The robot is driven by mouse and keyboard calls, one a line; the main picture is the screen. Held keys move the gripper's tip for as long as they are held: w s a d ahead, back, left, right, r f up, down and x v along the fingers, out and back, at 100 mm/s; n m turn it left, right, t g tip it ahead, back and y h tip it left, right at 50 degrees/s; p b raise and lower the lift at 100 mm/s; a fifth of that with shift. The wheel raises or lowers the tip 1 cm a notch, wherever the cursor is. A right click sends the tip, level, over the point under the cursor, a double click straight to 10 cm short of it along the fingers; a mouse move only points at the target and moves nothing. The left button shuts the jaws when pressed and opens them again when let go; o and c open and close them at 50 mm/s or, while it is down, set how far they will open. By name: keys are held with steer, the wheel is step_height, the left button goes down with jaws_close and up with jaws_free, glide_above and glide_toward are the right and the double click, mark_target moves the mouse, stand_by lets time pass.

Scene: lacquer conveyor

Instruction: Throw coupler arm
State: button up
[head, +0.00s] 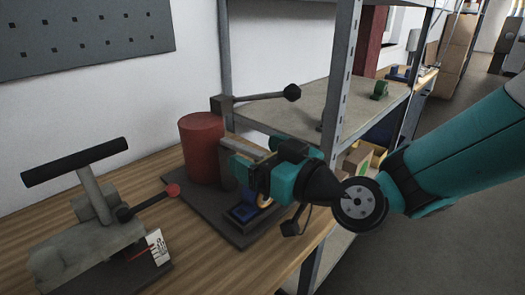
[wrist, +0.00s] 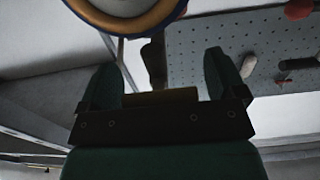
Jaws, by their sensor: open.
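The likely coupler arm (head: 255,97) is a dark lever with a black ball knob, sticking out to the right from a block above a red cylinder (head: 202,150). The cylinder stands on a dark base plate (head: 215,215) on the wooden bench. My gripper (head: 243,172) is just right of the cylinder, below the lever and apart from it. In the wrist view my gripper (wrist: 168,75) has its two fingers spread. A dark upright piece (wrist: 154,62) shows between them; I cannot tell whether it is the arm. My gripper hides part of the base.
A grey device (head: 85,235) with a black T-handle and a red-knobbed lever stands at left on the bench (head: 190,265). A metal shelf rack (head: 340,80) rises close behind my gripper.

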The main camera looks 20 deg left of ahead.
steer(key=c, duration=1.3)
steer(key=shift+r, duration=0.1)
